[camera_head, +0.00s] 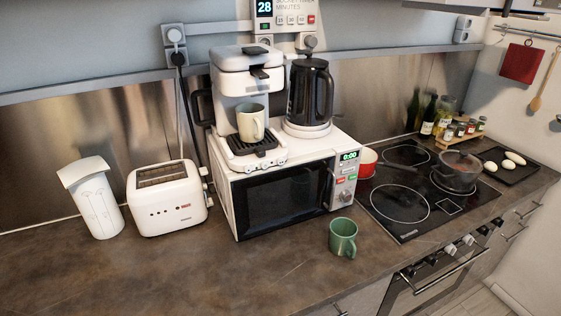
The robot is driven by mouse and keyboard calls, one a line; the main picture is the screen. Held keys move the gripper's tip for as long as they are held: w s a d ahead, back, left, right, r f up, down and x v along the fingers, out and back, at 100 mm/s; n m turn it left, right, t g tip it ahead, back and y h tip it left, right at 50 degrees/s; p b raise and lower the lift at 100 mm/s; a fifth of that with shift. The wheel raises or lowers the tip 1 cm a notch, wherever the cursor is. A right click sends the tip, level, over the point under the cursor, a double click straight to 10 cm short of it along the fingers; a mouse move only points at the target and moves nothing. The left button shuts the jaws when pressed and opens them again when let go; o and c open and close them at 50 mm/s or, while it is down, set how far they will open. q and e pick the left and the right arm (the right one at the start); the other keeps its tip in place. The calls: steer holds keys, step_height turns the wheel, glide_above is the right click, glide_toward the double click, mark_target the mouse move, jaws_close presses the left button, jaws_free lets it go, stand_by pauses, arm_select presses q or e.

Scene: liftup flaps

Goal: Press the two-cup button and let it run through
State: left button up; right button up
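The white coffee machine (235,80) stands on top of the microwave, with its lid down. A cream cup (251,122) stands upright on its dark drip tray, under the spout. A row of small round buttons (262,167) runs along the front edge of the machine's base; their markings are too small to read, so I cannot tell which is the two-cup button. A green mug (342,237) stands on the counter in front of the microwave. Neither of my grippers is in view.
The microwave (285,195) has its door shut. A dark kettle (310,92) stands beside the coffee machine. A toaster (167,198) and a white upright container (92,200) stand to the left. The hob (400,203) with pots is at right. The front left counter (150,275) is clear.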

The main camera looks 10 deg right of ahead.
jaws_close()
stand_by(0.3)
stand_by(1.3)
